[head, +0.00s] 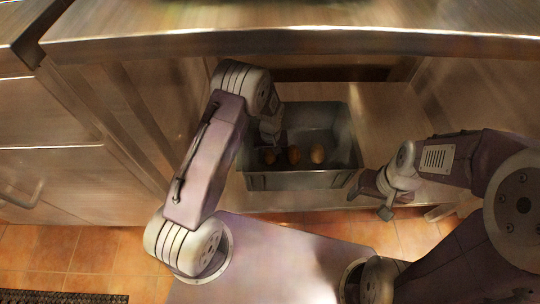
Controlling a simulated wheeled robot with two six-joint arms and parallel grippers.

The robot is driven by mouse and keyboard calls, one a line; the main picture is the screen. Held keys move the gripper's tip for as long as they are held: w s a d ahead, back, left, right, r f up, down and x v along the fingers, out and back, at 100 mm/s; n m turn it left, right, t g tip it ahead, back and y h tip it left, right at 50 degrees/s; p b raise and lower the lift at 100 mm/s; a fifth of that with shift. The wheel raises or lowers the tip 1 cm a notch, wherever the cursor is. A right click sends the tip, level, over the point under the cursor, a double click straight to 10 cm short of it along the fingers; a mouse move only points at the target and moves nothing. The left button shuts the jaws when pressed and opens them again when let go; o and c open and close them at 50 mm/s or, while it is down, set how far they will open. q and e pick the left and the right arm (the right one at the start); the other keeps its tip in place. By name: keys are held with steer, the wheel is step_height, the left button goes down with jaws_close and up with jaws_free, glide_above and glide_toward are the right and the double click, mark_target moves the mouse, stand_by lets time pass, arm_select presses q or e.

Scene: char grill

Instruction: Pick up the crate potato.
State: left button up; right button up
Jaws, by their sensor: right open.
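A grey metal crate (300,180) stands on the lower shelf under the counter. Three brown potatoes lie in a row in it: a left one (270,157), a middle one (294,155) and a right one (317,153). My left gripper (271,140) reaches down into the crate's left side, just above the left potato. Its fingers are dark and small here, so I cannot tell whether they are open or touching that potato. My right gripper (369,202) is open and empty, outside the crate by its front right corner.
The steel counter top (300,43) overhangs the shelf close above my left arm. A steel side panel (140,110) stands left of the crate. The shelf (385,115) has bare room right of the crate. Drawers (45,180) are at the far left, and orange floor tiles (50,245) lie below.

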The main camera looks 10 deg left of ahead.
mark_target(271, 155)
arm_select(q)
steer(key=c, duration=0.6)
steer(key=shift+r, duration=0.35)
steer(key=shift+c, duration=0.2)
step_height(271, 155, up, 5)
steer(key=p, duration=0.4)
steer(key=shift+d+f, duration=0.15)
steer(key=w+d+r+p, duration=0.3)
steer(key=d+r+p, duration=0.1)
steer(key=d, duration=0.7)
steer(key=shift+r+p, duration=0.4)
steer(key=shift+r, duration=0.4)
